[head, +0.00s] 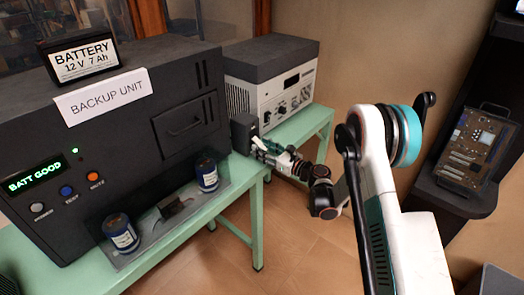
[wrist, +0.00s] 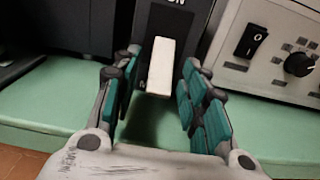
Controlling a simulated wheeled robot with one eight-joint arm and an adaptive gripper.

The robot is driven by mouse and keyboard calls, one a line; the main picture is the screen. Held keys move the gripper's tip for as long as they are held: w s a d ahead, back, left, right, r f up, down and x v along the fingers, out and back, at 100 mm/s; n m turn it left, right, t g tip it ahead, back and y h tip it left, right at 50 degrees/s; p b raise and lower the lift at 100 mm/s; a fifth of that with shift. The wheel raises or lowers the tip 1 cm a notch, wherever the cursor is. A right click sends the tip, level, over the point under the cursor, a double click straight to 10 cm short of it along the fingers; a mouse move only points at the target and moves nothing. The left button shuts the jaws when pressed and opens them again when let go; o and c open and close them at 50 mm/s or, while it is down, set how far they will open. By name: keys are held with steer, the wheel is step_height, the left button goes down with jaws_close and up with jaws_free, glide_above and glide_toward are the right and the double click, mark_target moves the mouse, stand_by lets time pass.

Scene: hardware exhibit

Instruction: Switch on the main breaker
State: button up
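The main breaker is a dark box (head: 243,133) at the right end of the near green table. In the wrist view the box (wrist: 160,22) has a partly cut-off "ON" label at its top and a white lever (wrist: 160,68) below it. My gripper (head: 264,148) is in front of the box in the head view. In the wrist view my gripper (wrist: 160,62) is open, its teal-padded fingers on either side of the lever with small gaps. I cannot tell the lever's exact position; its lower part is near the palm.
A large black backup unit (head: 150,190) with a "BATT GOOD" display stands left of the breaker. A white-fronted device (head: 272,90) with knobs stands behind it; its rocker switch (wrist: 251,41) is close to the right finger. The green tabletop (wrist: 60,110) lies below the gripper.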

steer(key=shift+w+a, duration=0.2)
steer(key=shift+a, duration=0.15)
steer(key=shift+c, duration=0.2)
jaws_close()
